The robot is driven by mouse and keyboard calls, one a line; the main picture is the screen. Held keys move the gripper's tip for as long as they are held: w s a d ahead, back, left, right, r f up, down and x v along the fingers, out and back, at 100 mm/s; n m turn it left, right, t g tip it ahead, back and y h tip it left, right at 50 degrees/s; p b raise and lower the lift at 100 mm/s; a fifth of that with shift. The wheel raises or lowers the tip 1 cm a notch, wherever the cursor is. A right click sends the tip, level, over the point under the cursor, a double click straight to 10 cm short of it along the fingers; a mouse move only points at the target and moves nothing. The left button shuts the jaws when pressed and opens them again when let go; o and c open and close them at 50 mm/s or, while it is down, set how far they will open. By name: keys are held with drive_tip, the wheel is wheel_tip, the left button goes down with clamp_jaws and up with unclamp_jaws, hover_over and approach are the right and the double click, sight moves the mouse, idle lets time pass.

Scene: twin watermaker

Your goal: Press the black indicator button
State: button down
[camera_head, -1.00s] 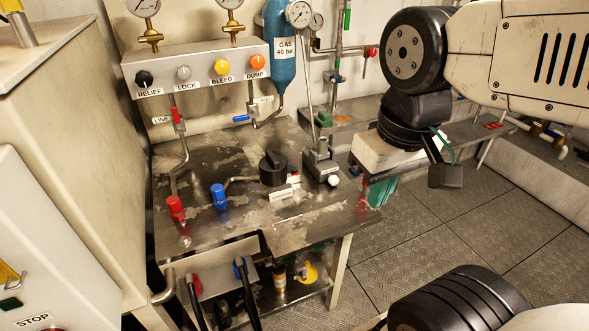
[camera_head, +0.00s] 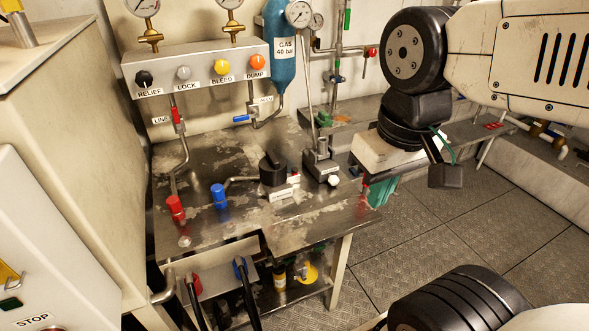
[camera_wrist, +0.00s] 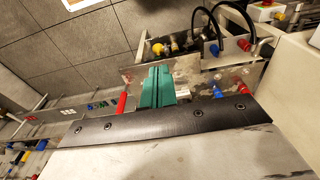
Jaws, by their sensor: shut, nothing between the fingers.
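My gripper (camera_head: 382,192), with green fingers, is at the right end of the metal workbench (camera_head: 215,238), partly hidden by my wrist. In the wrist view its green fingers (camera_wrist: 157,86) are together and empty, in front of the bench. A black knob labelled RELIEF (camera_head: 144,78) is at the left of the wall panel, well away from my gripper. A larger black rotary knob (camera_head: 272,170) stands on the bench, to the left of my gripper. I cannot tell which black part is the indicator button.
The panel also carries grey, yellow (camera_head: 222,67) and orange knobs. Red (camera_head: 175,208) and blue (camera_head: 218,195) capped fittings and a metal block with a post (camera_head: 320,166) stand on the bench. A beige cabinet (camera_head: 65,130) is at left. The floor (camera_head: 450,225) at right is open.

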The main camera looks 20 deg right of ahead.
idle(0.3)
drive_tip(key=w+d+f+n+t+h, duration=0.1)
drive_tip(key=w+d+f+n, duration=0.25)
drive_tip(key=w, duration=0.45)
drive_tip(key=w+d+f+n+h, duration=0.1)
drive_tip(key=w+d+f+n, duration=0.3)
drive_tip(key=w, duration=0.5)
drive_tip(key=w+d+f+n+t+h, duration=0.1)
drive_tip(key=w+d+f+n, duration=0.1)
drive_tip(key=w+f+n, duration=0.45)
drive_tip(key=w+a+r+n+t+y, duration=0.1)
drive_tip(key=w+a+n+t+y, duration=0.1)
drive_tip(key=w+n, duration=0.5)
drive_tip(key=w+a+r+n+t+y, duration=0.1)
drive_tip(key=w+a+n+t+y, duration=0.1)
drive_tip(key=w+n, duration=0.5)
drive_tip(key=shift+a+t, duration=0.9)
drive_tip(key=shift+a, duration=0.05)
drive_tip(key=shift+w, duration=0.1)
